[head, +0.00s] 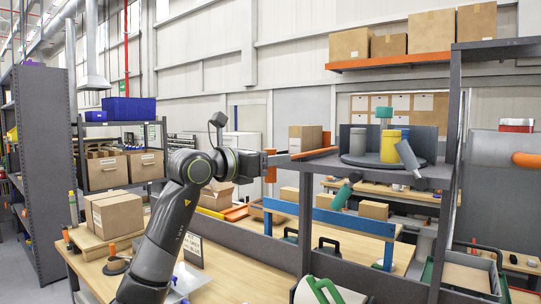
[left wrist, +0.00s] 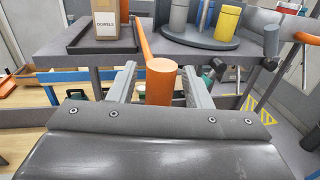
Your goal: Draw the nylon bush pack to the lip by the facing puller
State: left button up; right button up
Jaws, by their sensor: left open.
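A small brown carton (head: 305,138) stands on the grey shelf at the left end, and shows in the left wrist view (left wrist: 113,27) with a label that seems to read "DOWELS". No label naming nylon bushes is readable. An orange puller has its bar (head: 315,154) lying along the shelf beside the carton and its thick upright handle (left wrist: 161,81) past the lip. My left gripper (head: 271,162) is open at the shelf's front; its two fingers (left wrist: 160,88) stand on either side of the handle, with gaps visible. My right gripper is not in view.
A round turntable (head: 362,162) right of the puller bears grey and yellow cylinders. A dark grey cylinder (head: 407,156) juts at its front right. A dark upright post (head: 307,225) supports the shelf below. Workbenches and cartons stand behind.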

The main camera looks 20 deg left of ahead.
pick_arm(q)
jog(key=shift+c, duration=0.3)
grip_shut()
jog(key=shift+s+a, duration=0.1)
jog(key=shift+s, duration=0.1)
jog(key=d+b+v, duration=0.1)
jog(key=b+v, duration=0.3)
jog(key=v, duration=0.2)
jog(key=shift+s, duration=0.45)
jog(key=shift+o, duration=0.3)
grip_release()
